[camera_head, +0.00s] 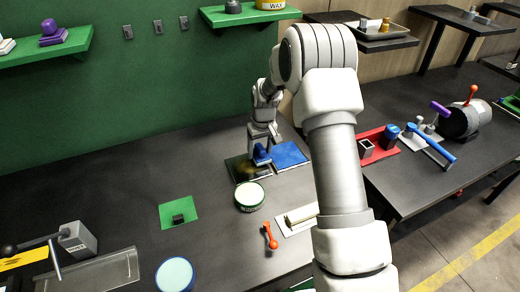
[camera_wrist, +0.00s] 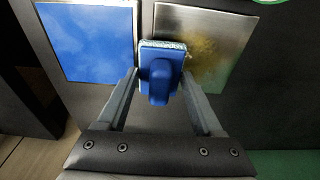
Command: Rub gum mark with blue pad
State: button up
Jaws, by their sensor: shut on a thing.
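A blue pad (camera_wrist: 161,72) with a grip on its back and a pale edge is held between the fingers of my gripper (camera_wrist: 163,88). In the head view the pad (camera_head: 261,155) is at the lower end of my arm, with my gripper (camera_head: 262,143) shut on it. The gum mark (camera_wrist: 201,52) is a yellowish-brown smear on a metal plate (camera_wrist: 225,22). The pad is over the plate's edge beside the mark. I cannot tell whether it touches the plate. The plate also shows in the head view (camera_head: 246,169), partly hidden by the pad.
A flat blue sheet (camera_head: 289,155) lies right beside the plate. A round green-sided tin (camera_head: 249,196) stands just in front of the plate. An orange-red tool (camera_head: 270,236) and a white tray (camera_head: 299,219) lie nearer. The table left of the plate is mostly clear.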

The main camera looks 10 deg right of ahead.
jog(key=shift+f+b, duration=0.4)
jog(key=shift+f, duration=0.25)
